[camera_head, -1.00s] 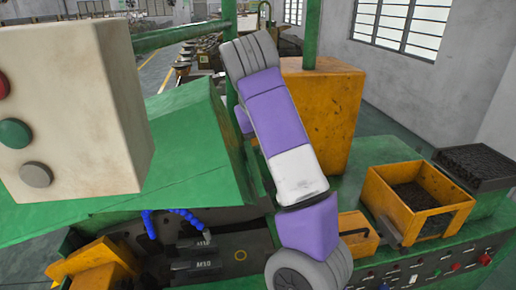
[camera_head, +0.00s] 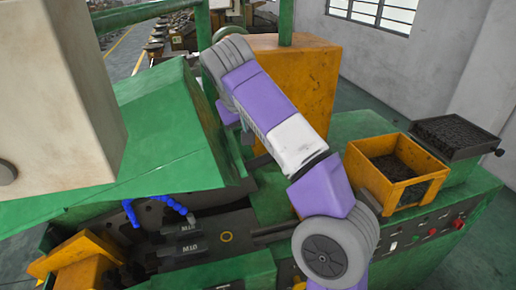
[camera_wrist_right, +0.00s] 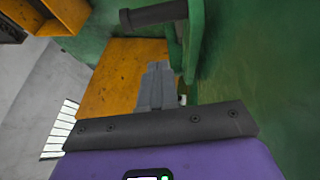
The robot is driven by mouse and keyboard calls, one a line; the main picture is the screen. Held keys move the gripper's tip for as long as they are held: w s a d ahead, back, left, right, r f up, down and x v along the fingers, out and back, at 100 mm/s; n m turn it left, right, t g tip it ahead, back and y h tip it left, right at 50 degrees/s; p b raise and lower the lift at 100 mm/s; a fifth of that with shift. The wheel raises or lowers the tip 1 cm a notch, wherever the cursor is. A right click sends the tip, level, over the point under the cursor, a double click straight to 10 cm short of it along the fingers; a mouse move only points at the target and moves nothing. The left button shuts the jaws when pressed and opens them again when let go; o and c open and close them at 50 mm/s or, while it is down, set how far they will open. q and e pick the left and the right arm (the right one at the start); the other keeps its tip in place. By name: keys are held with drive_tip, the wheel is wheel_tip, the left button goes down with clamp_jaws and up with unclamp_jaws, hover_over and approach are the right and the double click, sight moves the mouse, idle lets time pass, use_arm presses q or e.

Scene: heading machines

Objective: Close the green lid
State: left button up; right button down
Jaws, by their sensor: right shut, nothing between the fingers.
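The green lid (camera_head: 165,135) is a large sloping panel at the left of the head view. It stands raised above the dark machine interior (camera_head: 185,245), which shows below its lower edge. My right arm reaches across just to the right of the lid. Its gripper is not clearly visible in the head view. In the right wrist view my right gripper (camera_wrist_right: 157,72) is shut and empty, with grey fingers side by side. A dark cylindrical handle (camera_wrist_right: 155,14) on green metal lies beyond the fingertips, apart from them. My left gripper is not in view.
A pale control box (camera_head: 55,95) blocks the left of the head view. An orange housing (camera_head: 300,85) stands behind my right arm. An orange bin (camera_head: 398,175) and a black tray (camera_head: 455,135) sit at the right. A blue hose (camera_head: 170,203) hangs under the lid.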

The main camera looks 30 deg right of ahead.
hover_over(258, 160)
drive_tip(key=w, duration=0.2)
drive_tip(key=f, duration=0.4)
drive_tip(key=shift+s+a+f, duration=0.1)
drive_tip(key=shift+s+a, duration=0.15)
drive_tip(key=shift+a, duration=0.1)
drive_tip(key=shift+s+d+f, duration=0.2)
drive_tip(key=shift+s+f, duration=0.4)
drive_tip(key=shift+f, duration=0.3)
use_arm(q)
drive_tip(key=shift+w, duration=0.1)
use_arm(e)
drive_tip(key=shift+s+d+f, duration=0.1)
drive_tip(key=shift+f, duration=0.5)
